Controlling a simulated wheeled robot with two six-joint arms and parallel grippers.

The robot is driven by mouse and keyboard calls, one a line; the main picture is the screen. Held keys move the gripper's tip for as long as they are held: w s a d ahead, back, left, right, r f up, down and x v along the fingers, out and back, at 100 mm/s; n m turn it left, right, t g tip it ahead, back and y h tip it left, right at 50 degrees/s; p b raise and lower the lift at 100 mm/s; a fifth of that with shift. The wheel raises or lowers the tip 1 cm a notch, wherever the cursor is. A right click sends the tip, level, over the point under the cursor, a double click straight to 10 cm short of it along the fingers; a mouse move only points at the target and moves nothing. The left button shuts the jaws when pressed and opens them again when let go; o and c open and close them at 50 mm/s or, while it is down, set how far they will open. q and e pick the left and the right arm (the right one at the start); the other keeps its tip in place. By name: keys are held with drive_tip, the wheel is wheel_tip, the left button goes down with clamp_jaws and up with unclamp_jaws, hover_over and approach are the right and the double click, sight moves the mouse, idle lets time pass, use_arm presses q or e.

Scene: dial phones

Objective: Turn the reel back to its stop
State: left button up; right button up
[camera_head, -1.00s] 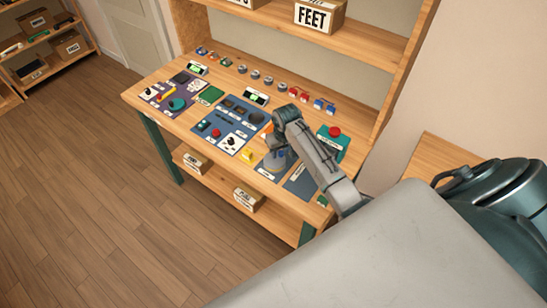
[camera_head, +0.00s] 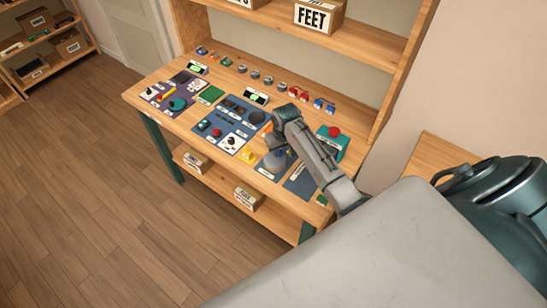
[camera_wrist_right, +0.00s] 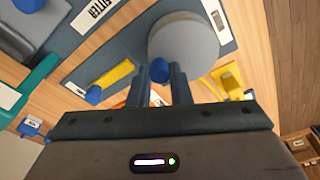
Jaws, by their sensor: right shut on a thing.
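The reel, a grey round disc (camera_wrist_right: 184,45), lies on a dark blue panel in the right wrist view. In the head view it shows as a grey disc (camera_head: 276,160) partly behind my right arm. A blue knob (camera_wrist_right: 159,70) sits at the disc's near edge. My right gripper (camera_wrist_right: 160,82) has its two fingers on either side of this knob and is shut on it. In the head view the wrist hides the fingertips. My left gripper is not in view.
A yellow bar (camera_wrist_right: 114,74) with a blue knob is left of the fingers in the wrist view. A teal box with a red button (camera_head: 333,132) stands right of my arm. Several small knobs and switches line the table's back. The floor in front (camera_head: 90,200) is clear.

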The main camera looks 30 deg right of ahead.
sight(270, 163)
drive_tip(key=shift+w, duration=0.3)
drive_tip(key=shift+w+a, duration=0.15)
drive_tip(key=shift+w, duration=0.15)
drive_tip(key=shift+w+a, duration=0.5)
drive_tip(key=shift+a, duration=0.05)
drive_tip(key=shift+w+a, duration=0.1)
drive_tip(key=shift+a, duration=0.95)
drive_tip(key=shift+s+a, duration=0.55)
drive_tip(key=shift+a, duration=0.2)
drive_tip(key=shift+s+a, duration=0.2)
drive_tip(key=shift+s, duration=0.85)
drive_tip(key=shift+s+d, duration=0.1)
drive_tip(key=shift+s, duration=0.2)
drive_tip(key=o, duration=0.6)
drive_tip(key=shift+d, duration=0.15)
